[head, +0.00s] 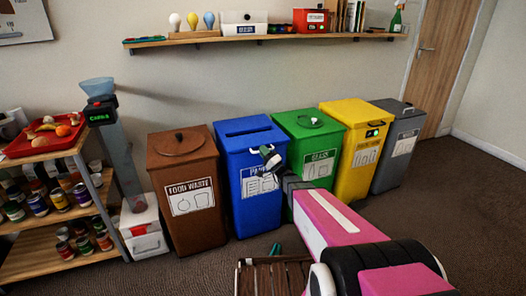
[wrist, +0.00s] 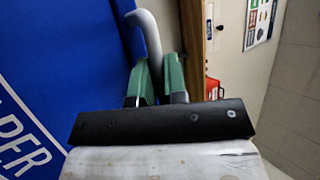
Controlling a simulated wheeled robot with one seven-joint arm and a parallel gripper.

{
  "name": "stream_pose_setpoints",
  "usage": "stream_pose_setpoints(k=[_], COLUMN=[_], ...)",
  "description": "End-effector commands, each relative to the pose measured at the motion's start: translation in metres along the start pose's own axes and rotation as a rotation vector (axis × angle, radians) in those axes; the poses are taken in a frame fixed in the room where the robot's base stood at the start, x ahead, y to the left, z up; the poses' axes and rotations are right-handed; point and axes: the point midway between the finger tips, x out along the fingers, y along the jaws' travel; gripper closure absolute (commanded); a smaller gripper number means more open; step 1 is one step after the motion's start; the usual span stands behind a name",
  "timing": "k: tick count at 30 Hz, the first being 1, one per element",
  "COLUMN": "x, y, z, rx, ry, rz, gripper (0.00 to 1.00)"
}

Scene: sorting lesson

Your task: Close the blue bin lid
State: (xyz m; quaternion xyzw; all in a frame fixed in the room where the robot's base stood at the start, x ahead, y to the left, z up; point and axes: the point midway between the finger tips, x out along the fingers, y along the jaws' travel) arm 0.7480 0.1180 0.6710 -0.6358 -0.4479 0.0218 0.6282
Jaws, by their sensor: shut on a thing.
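The blue bin (head: 245,213) stands second from the left in the row, with a paper label on its front. Its blue lid (head: 262,136), with a dark slot, lies over the top and looks flat or nearly so; I cannot tell whether it is fully seated. My gripper (head: 270,157) is at the upper front edge of this bin. In the wrist view, the green fingers of my gripper (wrist: 156,74) are shut on a curved pale grey handle (wrist: 149,32) beside the blue front panel (wrist: 70,60). My gripper partly hides the label and handle in the head view.
A brown bin (head: 183,175) stands close on the left. Green (head: 310,128), yellow (head: 350,112) and grey (head: 402,125) bins stand on the right. A wooden slatted thing (head: 274,277) is on the floor in front. A shelf rack (head: 50,155) is at left.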

Motion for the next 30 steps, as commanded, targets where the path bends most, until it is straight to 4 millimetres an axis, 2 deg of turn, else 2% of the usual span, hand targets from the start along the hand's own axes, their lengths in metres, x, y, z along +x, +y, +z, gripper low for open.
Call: stream_pose_setpoints(k=[1, 5, 6, 8, 9, 23, 26, 30], x=[-0.002, -0.003, -0.003, -0.003, -0.003, -0.004, -0.012, -0.034], y=[0.008, 0.008, 0.008, 0.008, 0.008, 0.004, 0.003, 0.002], z=[0.002, 0.002, 0.002, 0.002, 0.002, 0.001, 0.001, 0.001], rx=[0.006, 0.007, 0.007, 0.007, 0.007, 0.003, 0.003, 0.003], ry=[-0.005, -0.004, -0.004, -0.004, -0.003, -0.002, -0.001, 0.0], rz=[0.02, 0.021, 0.021, 0.02, 0.019, 0.011, 0.012, 0.013], gripper=[1.0, 1.0, 0.84, 0.64, 0.63, 0.63, 0.63, 0.63])
